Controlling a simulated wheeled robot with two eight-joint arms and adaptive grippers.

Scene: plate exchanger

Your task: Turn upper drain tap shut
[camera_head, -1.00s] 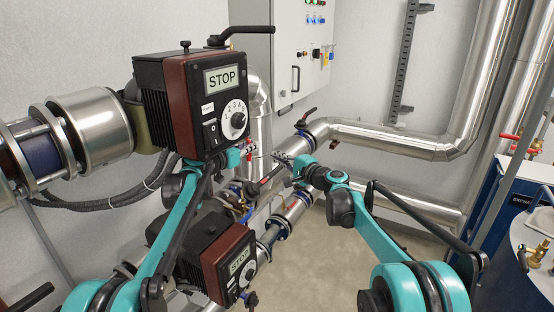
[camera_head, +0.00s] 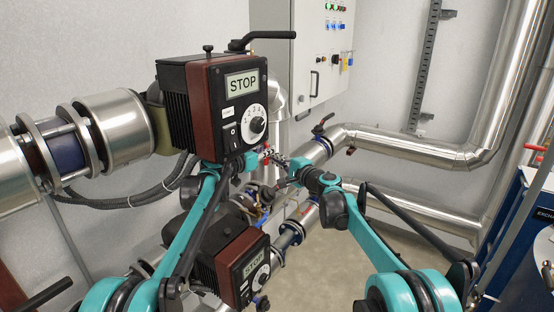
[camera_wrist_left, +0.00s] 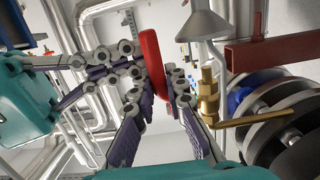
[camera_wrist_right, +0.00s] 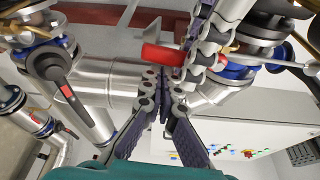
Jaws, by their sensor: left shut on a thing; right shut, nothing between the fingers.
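My left gripper (camera_head: 268,156) is below the upper STOP actuator box. In the left wrist view its fingers (camera_wrist_left: 155,76) are closed on a red tap handle (camera_wrist_left: 150,58) from both sides. A brass tap body (camera_wrist_left: 208,95) shows just right of them, under a grey funnel; its link to the handle is hidden. My right gripper (camera_head: 284,170) is beside the left one. In the right wrist view its fingers (camera_wrist_right: 165,80) are shut together and empty. The red handle (camera_wrist_right: 164,54) shows just beyond their tips, against a left finger. The handle's exact angle is hard to tell.
The upper STOP box (camera_head: 215,105) overhangs the left gripper, and a lower STOP box (camera_head: 238,268) is below it. Steel pipes (camera_head: 400,145) run behind and right. A control cabinet (camera_head: 315,60) hangs on the wall. Some floor (camera_head: 350,255) is clear.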

